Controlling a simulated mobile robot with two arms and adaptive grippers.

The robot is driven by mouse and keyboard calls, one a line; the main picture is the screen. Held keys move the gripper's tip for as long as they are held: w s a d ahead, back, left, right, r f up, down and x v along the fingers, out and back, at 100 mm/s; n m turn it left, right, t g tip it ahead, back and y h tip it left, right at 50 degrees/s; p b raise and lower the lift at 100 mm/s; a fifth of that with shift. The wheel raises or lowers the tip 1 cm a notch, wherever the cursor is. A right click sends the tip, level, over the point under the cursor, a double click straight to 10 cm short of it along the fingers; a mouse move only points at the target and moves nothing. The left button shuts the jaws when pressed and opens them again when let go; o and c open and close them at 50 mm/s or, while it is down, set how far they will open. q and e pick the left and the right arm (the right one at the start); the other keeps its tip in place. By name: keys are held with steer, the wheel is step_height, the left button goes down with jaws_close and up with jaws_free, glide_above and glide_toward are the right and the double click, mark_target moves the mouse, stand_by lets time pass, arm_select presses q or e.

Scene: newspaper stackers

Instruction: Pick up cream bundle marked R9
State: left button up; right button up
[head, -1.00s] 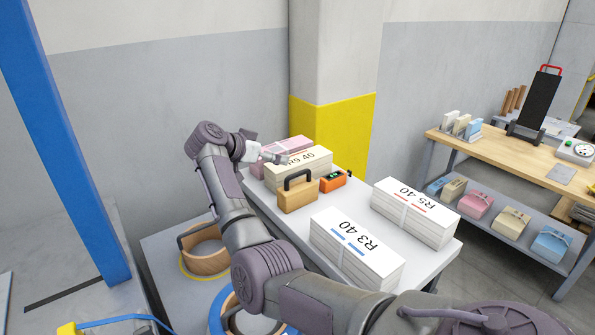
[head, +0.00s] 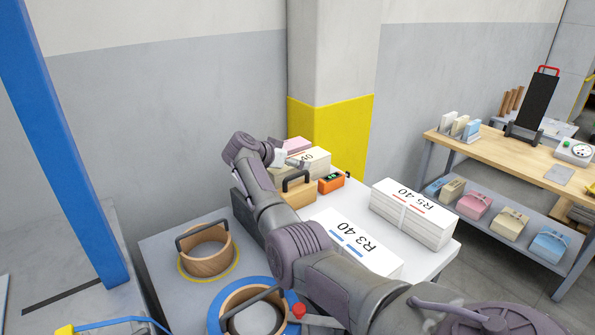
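The cream bundle marked R9 (head: 320,161) lies at the far end of the white table. My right gripper (head: 288,159) is over the left part of this bundle, in front of a pink bundle (head: 297,145). Its fingers are small and partly hidden, so I cannot tell whether they are open or touch the bundle. My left gripper is not in view.
A wooden block with a black handle (head: 298,188) and an orange device (head: 331,183) stand just in front of R9. Bundles R3 40 (head: 345,240) and R5 40 (head: 415,210) lie nearer. Wooden rings with handles (head: 207,258) stand at left. A yellow-grey pillar (head: 335,135) rises behind.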

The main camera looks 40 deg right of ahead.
steer(key=c, duration=1.8)
steer(key=shift+r, duration=0.15)
